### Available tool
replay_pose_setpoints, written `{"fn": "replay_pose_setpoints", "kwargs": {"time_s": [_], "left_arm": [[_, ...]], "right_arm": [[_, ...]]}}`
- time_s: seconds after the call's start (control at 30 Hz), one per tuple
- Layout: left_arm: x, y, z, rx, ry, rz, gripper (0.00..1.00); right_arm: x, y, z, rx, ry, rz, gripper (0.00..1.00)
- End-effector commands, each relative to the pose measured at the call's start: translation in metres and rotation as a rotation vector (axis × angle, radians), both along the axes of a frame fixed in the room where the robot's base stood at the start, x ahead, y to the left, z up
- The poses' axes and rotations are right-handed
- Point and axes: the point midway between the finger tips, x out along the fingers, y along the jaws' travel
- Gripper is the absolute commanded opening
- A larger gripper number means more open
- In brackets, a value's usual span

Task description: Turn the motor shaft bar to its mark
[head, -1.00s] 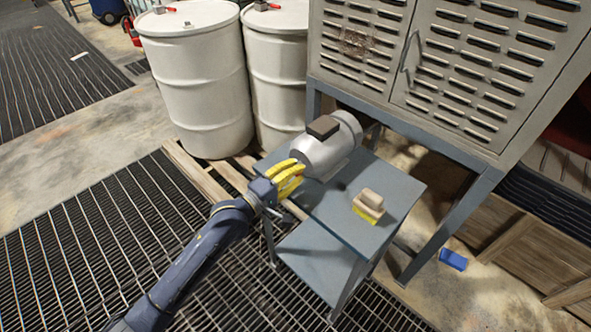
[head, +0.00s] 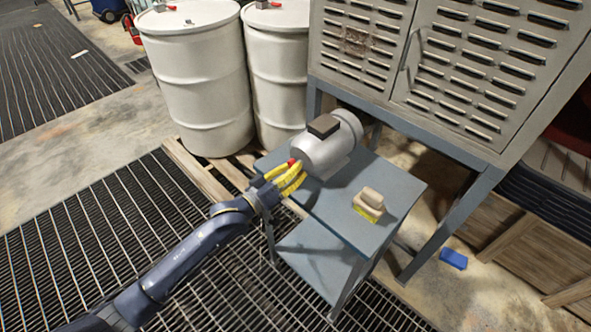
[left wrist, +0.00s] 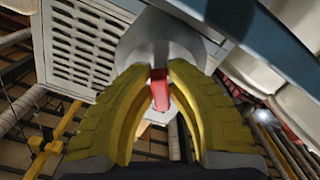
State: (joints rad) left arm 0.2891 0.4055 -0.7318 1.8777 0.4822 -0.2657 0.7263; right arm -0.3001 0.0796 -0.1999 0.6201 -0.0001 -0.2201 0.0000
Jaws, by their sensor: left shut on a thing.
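The silver motor (head: 327,151) with a dark box on top lies on the blue-grey table. A red shaft bar (head: 293,163) shows at its near left end. In the left wrist view the red bar (left wrist: 159,88) sits between the yellow fingers, in front of the motor's pale round end (left wrist: 163,45). My left gripper (head: 290,176) is shut on the bar; in the left wrist view its fingertips (left wrist: 160,72) press on both sides of it. I cannot make out the mark. My right gripper is not in view.
A beige block with a yellow base (head: 369,203) stands on the table (head: 335,218), right of the motor. White drums (head: 195,80) on a pallet stand behind on the left. A louvred cabinet (head: 440,80) rises behind. A blue object (head: 453,259) lies on the floor.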

Motion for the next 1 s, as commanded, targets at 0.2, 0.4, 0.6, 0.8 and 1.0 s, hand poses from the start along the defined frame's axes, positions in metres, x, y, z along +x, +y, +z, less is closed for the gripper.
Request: {"fn": "replay_pose_setpoints", "kwargs": {"time_s": [0.2, 0.4, 0.6, 0.8, 1.0], "left_arm": [[0.0013, 0.001, -0.0008, 0.142, -0.141, 0.0, 0.0], [0.0023, 0.0017, -0.0012, 0.251, -0.254, -0.001, 0.0], [0.0034, 0.003, -0.0013, 0.335, -0.337, 0.0, 0.0], [0.0038, 0.0035, -0.0016, 0.386, -0.389, 0.0, 0.0], [0.0039, 0.0036, -0.0018, 0.41, -0.411, 0.0, 0.0]], "right_arm": [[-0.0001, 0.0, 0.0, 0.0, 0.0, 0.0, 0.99], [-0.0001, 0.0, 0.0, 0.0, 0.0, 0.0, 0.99], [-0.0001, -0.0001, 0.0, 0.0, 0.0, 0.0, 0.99], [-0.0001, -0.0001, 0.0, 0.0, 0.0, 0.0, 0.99], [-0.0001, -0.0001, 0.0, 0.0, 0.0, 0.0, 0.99]]}}
